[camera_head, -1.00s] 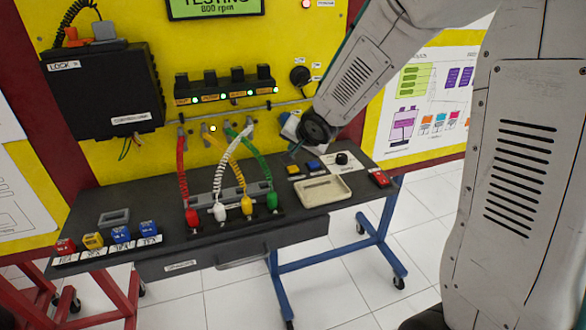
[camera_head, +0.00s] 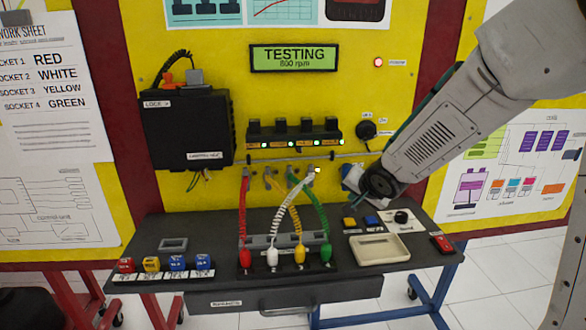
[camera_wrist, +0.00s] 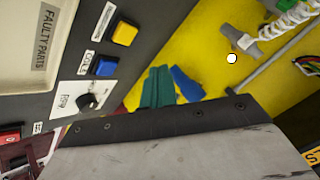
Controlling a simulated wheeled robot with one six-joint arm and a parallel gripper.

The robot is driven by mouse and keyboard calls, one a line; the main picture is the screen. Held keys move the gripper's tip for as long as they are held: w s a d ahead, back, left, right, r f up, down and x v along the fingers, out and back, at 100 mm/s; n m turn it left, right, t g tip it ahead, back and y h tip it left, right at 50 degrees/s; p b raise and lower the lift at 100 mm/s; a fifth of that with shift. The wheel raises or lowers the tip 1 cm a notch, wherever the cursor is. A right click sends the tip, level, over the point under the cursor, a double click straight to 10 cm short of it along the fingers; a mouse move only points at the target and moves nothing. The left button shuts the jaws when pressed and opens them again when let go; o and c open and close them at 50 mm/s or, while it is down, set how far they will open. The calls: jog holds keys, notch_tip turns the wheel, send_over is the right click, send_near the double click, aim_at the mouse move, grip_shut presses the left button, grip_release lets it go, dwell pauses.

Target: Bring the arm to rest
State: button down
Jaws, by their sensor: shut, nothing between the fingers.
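My arm reaches in from the upper right of the head view. My gripper (camera_head: 355,201) is small there, over the back of the bench behind the yellow button (camera_head: 349,222) and blue button (camera_head: 371,220). In the wrist view its teal fingers (camera_wrist: 158,88) are together with nothing held. The wrist view also shows the yellow button (camera_wrist: 124,33), the blue button (camera_wrist: 104,66) and a black knob (camera_wrist: 88,101) to the left of the fingers, apart from them.
The dark bench (camera_head: 215,236) carries four plugs in a rack, labelled coloured blocks and a cream tray (camera_head: 380,250). Coiled cables run up to the yellow board. A black box (camera_head: 187,130) and a display (camera_head: 293,58) reading TESTING, 800 rpm hang there. Floor shows at right.

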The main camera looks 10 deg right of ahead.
jog(key=s+d+f+g, duration=0.1)
jog(key=s+d+f+n+g+h, duration=0.1)
jog(key=s, duration=0.1)
jog(key=s+d+n+g+h, duration=0.1)
jog(key=s, duration=0.1)
jog(key=shift+s+d+f, duration=0.15)
jog(key=shift+f, duration=0.25)
jog(key=s, duration=0.2)
jog(key=s+d+r+n+g, duration=0.1)
jog(key=s, duration=0.1)
jog(key=s+g, duration=0.1)
jog(key=s, duration=0.2)
jog(key=shift+d+r+n+h, duration=0.25)
jog(key=shift+r+n+h, duration=0.05)
jog(key=shift+n+h, duration=0.1)
jog(key=s+a+r+n+g+y, duration=0.1)
jog(key=s+r, duration=0.4)
jog(key=s, duration=0.7)
jog(key=s+a+r+n+g+y, duration=0.1)
jog(key=s+a+r+n, duration=0.2)
jog(key=s, duration=0.9)
notch_tip(320, 180, up, 3)
jog(key=shift+s+f+g, duration=0.15)
jog(key=shift+s+g, duration=0.1)
jog(key=shift+g, duration=0.15)
